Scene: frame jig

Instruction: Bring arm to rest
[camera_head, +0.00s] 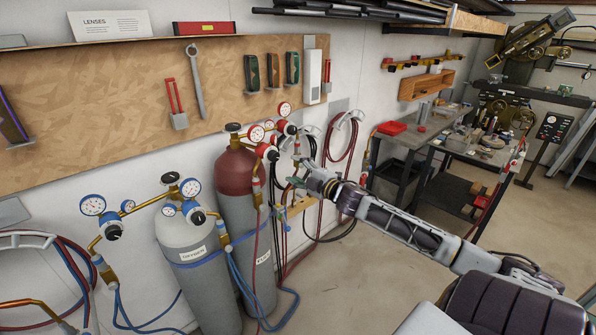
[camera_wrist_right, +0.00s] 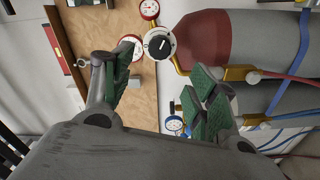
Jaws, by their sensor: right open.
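My right arm comes in from the lower right in the head view and reaches toward the wall. Its gripper (camera_head: 293,172) is near the red-topped gas cylinder (camera_head: 235,190), to the right of its gauges. In the right wrist view the gripper (camera_wrist_right: 163,82) is open, with its green-padded fingers wide apart and nothing held between them. Past the fingers show a round valve knob (camera_wrist_right: 159,44), a gauge (camera_wrist_right: 149,10) and the red cylinder top (camera_wrist_right: 215,38). I cannot tell from the pictures how close the fingers are to the regulator. My left gripper is not in view.
A grey oxygen cylinder (camera_head: 185,245) with blue gauges stands left of the red-topped one. Hoses (camera_head: 345,140) hang on the wall. A wooden tool board (camera_head: 110,100) is above. A cluttered workbench (camera_head: 440,135) stands at the right. Open floor (camera_head: 350,270) lies below my right arm.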

